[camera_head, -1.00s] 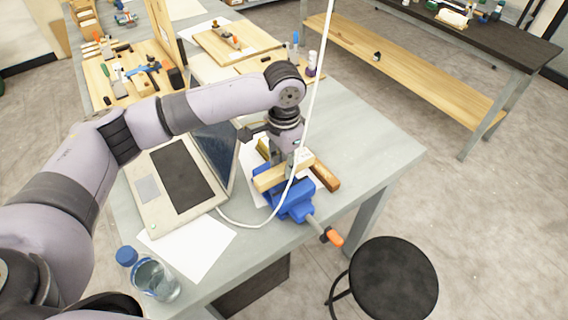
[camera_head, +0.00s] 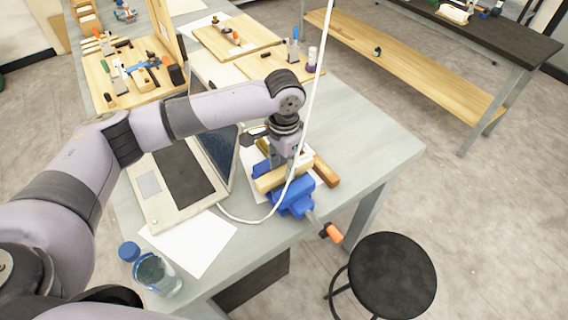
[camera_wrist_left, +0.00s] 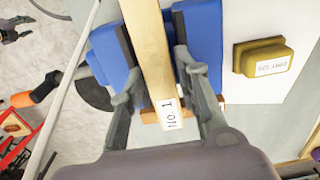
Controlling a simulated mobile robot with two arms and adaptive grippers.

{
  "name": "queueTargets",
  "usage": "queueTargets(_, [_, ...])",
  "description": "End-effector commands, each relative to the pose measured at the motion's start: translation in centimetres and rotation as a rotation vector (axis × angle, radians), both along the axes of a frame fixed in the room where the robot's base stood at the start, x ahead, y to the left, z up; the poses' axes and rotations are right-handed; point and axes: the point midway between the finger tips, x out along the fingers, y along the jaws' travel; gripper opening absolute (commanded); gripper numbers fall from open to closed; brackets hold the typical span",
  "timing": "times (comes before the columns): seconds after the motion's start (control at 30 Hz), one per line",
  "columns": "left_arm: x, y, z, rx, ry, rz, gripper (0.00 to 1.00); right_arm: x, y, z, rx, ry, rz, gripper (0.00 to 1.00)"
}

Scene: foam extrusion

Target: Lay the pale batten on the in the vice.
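The pale batten (camera_head: 270,181) lies level at the blue vice (camera_head: 296,202) on the grey bench. In the left wrist view the batten (camera_wrist_left: 150,45) runs lengthwise between the blue jaws (camera_wrist_left: 206,40), with a "No. 1" label on its near end. A darker brown wooden bar (camera_head: 326,172) sticks out behind it; in the wrist view it (camera_wrist_left: 150,116) shows crosswise beneath the batten's near end. Whether they touch is hard to tell. My left gripper (camera_wrist_left: 158,68) points down over the vice, its fingers on both sides of the batten with narrow gaps. My right gripper is out of view.
A white cable (camera_head: 305,120) hangs in front of the vice. An open laptop (camera_head: 180,178) stands left of it, and a water bottle (camera_head: 157,274) at the near corner. A yellow labelled block (camera_wrist_left: 264,57) lies beside the vice. A black stool (camera_head: 380,275) stands nearby. The bench's right part is clear.

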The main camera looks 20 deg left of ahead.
Motion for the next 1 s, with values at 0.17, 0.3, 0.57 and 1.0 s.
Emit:
queueTargets(0.17, [0.0, 0.0, 0.0, 0.000, 0.000, 0.000, 0.44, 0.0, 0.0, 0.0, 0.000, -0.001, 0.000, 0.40])
queueTargets(0.3, [0.0, 0.0, 0.0, 0.000, 0.000, 0.000, 0.45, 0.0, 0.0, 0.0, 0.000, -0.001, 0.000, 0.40])
queueTargets(0.57, [0.1, 0.0, 0.5, 0.000, -0.004, 0.000, 0.45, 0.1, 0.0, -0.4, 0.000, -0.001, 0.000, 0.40])
queueTargets(1.0, [0.1, -0.1, 9.2, -0.002, -0.005, -0.001, 0.45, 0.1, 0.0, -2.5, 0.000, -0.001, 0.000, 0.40])
